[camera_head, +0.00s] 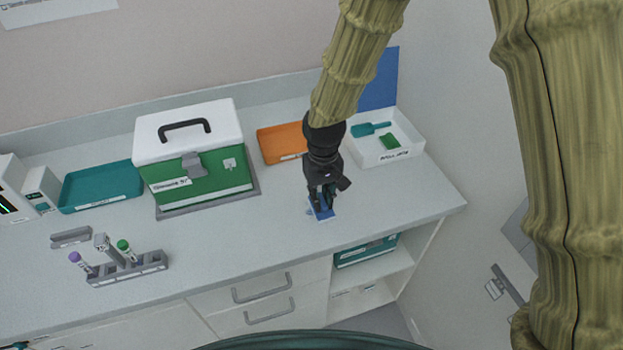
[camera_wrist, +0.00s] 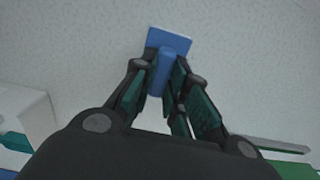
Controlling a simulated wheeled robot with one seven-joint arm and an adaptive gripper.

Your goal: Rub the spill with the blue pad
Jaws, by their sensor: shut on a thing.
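The blue pad (camera_head: 323,210) is at the counter surface, right of the green box, near the front edge. My gripper (camera_head: 321,193) points down at it from above. In the wrist view the gripper (camera_wrist: 168,72) is shut on the upright blue handle of the pad (camera_wrist: 185,41), with a dark finger on each side. The flat pad plate shows beyond the fingertips. I cannot tell whether the pad presses on the counter or is just above it. I cannot make out the spill clearly; a faint bluish patch shows beside the pad, partly hidden by pad and fingers.
The green box with white lid (camera_head: 195,180) stands to the left. An orange tray (camera_head: 282,143) and a white spill-kit tray (camera_head: 403,152) with a teal scoop (camera_head: 368,129) stand behind. A grey tube rack (camera_head: 128,270) and teal tray (camera_head: 100,186) are farther left. The counter right of the pad is clear.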

